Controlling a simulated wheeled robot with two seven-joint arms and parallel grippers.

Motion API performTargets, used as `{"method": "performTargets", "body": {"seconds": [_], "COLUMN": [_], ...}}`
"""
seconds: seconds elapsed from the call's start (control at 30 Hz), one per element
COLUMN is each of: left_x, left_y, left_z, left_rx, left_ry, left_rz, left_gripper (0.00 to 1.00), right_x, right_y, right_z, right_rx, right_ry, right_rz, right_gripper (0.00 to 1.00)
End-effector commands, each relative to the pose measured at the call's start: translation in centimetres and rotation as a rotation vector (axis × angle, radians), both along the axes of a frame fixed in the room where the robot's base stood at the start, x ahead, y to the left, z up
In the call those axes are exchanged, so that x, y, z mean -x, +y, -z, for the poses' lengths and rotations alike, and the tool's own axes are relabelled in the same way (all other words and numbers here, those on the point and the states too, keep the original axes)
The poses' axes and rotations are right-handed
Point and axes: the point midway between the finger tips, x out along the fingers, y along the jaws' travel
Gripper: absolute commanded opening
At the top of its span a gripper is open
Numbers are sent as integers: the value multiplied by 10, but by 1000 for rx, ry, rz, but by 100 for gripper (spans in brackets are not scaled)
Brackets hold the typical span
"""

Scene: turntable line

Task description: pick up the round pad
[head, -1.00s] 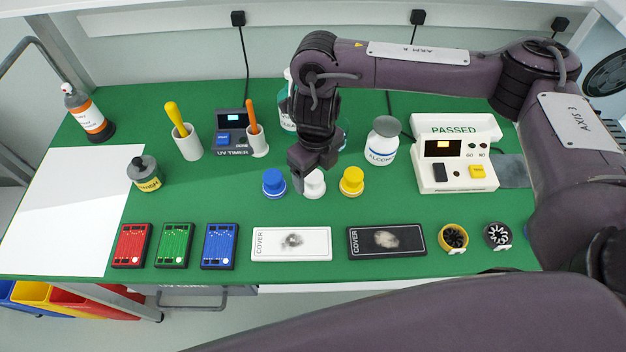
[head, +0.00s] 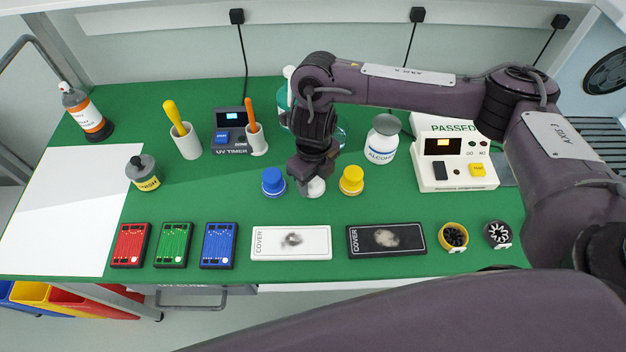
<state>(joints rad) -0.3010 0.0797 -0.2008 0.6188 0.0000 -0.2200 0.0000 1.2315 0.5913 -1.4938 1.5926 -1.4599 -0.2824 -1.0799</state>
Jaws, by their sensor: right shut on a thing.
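A white round pad (head: 315,188) stands on the green bench top between a blue knob-topped piece (head: 273,181) and a yellow knob-topped piece (head: 351,180). My right gripper (head: 306,183) points down over the white pad and is shut on it. The gripper hides the top and left of the pad. I cannot tell whether the pad still touches the bench. My left gripper is not in view.
White (head: 290,243) and black (head: 387,240) cover plates lie in front, each with a dark or pale smudge. Behind are an alcohol bottle (head: 381,140) and a UV timer (head: 230,138).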

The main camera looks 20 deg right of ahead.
Motion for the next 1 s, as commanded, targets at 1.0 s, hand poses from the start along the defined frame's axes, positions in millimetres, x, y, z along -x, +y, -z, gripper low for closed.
{"method": "performTargets", "body": {"seconds": [1.0], "left_x": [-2], "left_y": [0], "left_z": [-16], "left_rx": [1], "left_ry": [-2], "left_rz": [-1], "left_gripper": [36], "right_x": [-2], "right_y": [0], "right_z": [-158], "right_rx": [1], "right_ry": [-7], "right_rz": [-1], "right_gripper": [27]}}
